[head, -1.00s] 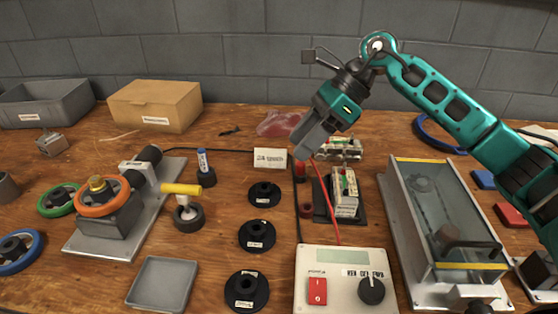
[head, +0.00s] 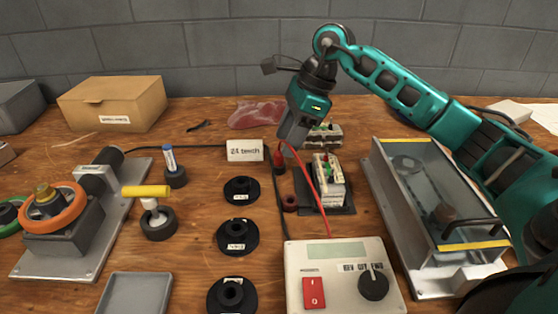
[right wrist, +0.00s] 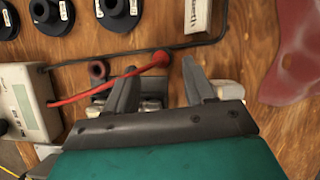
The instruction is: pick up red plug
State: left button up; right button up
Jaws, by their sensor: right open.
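The red plug (head: 278,158) is at the end of a red cable (head: 318,190) that runs to the control box. It stands near the table's middle, left of the black tray holding a small white device. My right gripper (head: 288,139) is open and empty, pointing down just above the plug. In the right wrist view the plug (right wrist: 160,58) shows between and slightly beyond the two open fingertips (right wrist: 160,72), apart from both. The plug's lower end is hard to make out. My left gripper is not in view.
The white control box (head: 340,262) stands in front, with a red switch and black knob. The black tray (head: 345,210) is right of the plug. A sign block (head: 245,150) stands to its left, with several black discs (head: 238,236) nearer. A glass-topped case (head: 425,190) is at right.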

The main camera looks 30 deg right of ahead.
aim_at(278, 158)
jog(key=b+x, duration=0.1)
jog(key=x, duration=0.3)
grip_shut()
dwell(0.4)
